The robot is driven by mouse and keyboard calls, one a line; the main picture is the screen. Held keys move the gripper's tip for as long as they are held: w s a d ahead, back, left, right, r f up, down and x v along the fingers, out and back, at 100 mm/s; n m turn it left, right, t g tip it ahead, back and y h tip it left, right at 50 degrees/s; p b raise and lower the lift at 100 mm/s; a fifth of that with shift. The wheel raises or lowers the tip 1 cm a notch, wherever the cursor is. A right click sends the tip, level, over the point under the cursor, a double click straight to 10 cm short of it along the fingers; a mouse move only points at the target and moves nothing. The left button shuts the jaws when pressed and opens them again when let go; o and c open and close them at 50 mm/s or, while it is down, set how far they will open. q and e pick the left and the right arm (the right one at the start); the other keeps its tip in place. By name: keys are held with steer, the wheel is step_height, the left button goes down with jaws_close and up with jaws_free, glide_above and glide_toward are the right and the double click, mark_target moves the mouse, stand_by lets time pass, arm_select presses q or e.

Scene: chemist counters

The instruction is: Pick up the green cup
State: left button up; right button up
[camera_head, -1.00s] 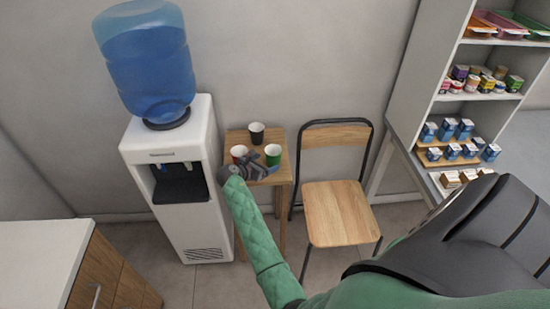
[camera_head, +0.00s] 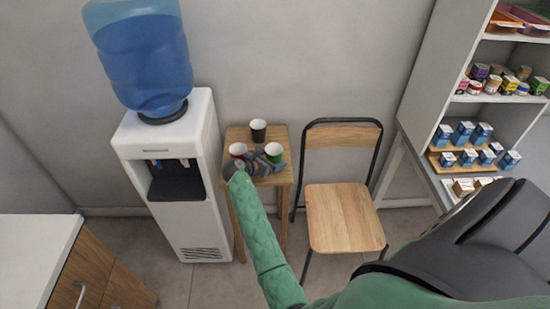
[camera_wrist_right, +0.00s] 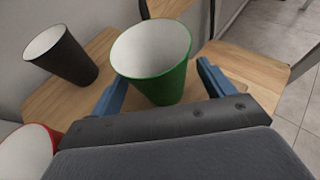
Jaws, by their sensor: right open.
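The green cup (camera_head: 274,151) with a white inside stands upright on the small wooden table (camera_head: 240,134). In the right wrist view the green cup (camera_wrist_right: 160,76) is between the two blue fingers of my right gripper (camera_wrist_right: 160,88), one on each side of it. The fingers are spread, and a gap shows at least on the left of the cup. In the head view my right gripper (camera_head: 264,166) reaches in low over the table, at the cup's near side, and hides part of it. My left gripper is not in view.
A black cup (camera_head: 258,130) stands behind, and a red cup (camera_head: 238,149) stands to the left, close to my gripper. A water dispenser (camera_head: 178,190) is left of the table. A chair (camera_head: 342,217) is on the right, and a stocked shelf (camera_head: 422,90) stands farther right.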

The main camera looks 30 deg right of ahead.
steer(key=shift+c, duration=0.4)
steer(key=c, duration=0.9)
steer(key=shift+c, duration=0.3)
